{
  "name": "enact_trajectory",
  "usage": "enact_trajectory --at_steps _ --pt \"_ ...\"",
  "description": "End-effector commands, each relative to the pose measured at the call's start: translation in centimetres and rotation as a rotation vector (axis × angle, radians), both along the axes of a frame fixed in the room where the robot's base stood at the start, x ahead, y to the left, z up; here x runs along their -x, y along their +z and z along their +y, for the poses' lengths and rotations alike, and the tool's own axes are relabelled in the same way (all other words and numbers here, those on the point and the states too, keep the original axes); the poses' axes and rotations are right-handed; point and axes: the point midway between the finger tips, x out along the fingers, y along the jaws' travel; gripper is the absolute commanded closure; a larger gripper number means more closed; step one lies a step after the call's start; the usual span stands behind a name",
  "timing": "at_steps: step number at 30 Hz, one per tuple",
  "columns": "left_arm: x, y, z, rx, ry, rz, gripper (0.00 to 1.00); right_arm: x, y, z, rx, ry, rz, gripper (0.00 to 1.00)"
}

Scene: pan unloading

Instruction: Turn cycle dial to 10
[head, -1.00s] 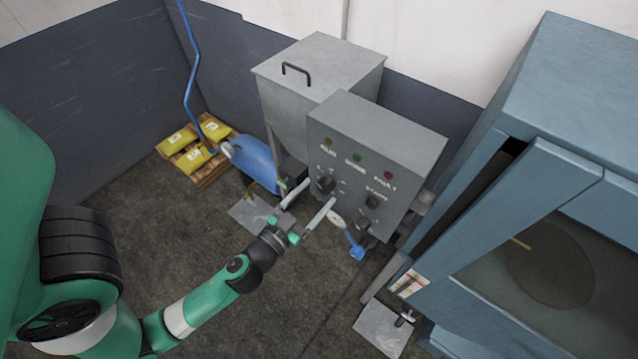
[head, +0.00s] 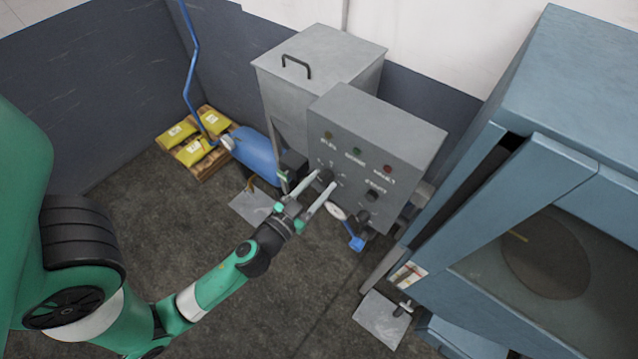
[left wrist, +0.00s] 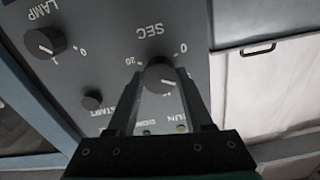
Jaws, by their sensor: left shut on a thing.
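The grey control box (head: 415,150) stands in the middle of the head view. Its cycle dial (head: 326,175) is a black knob on the front face. In the left wrist view this dial (left wrist: 160,73) is marked SEC, with 0 and 20 readable beside it; a white pointer line shows on the knob but its exact setting is hard to read. My left gripper (head: 325,182) is shut on the dial, with one finger on either side of it; the fingers also show in the left wrist view (left wrist: 160,85). My right gripper is not in view.
A second knob marked LAMP (left wrist: 45,42) and a black START button (left wrist: 92,99) are on the same panel. A grey hopper (head: 300,85) stands behind the box. A blue cabinet (head: 560,90) with its door ajar stands to the right. Yellow bags (head: 195,150) lie at left.

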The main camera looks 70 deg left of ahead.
Motion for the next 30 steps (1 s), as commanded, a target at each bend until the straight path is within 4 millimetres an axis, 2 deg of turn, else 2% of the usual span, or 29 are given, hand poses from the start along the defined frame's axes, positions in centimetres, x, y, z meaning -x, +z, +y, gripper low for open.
enact_trajectory --at_steps 14,30 --pt "0.0 0.03 -0.02 -0.13 0.0 0.086 1.0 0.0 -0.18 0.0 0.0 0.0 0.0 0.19" --pt "-0.01 0.13 -0.01 -0.538 0.0 0.357 1.0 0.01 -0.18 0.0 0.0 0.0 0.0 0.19"
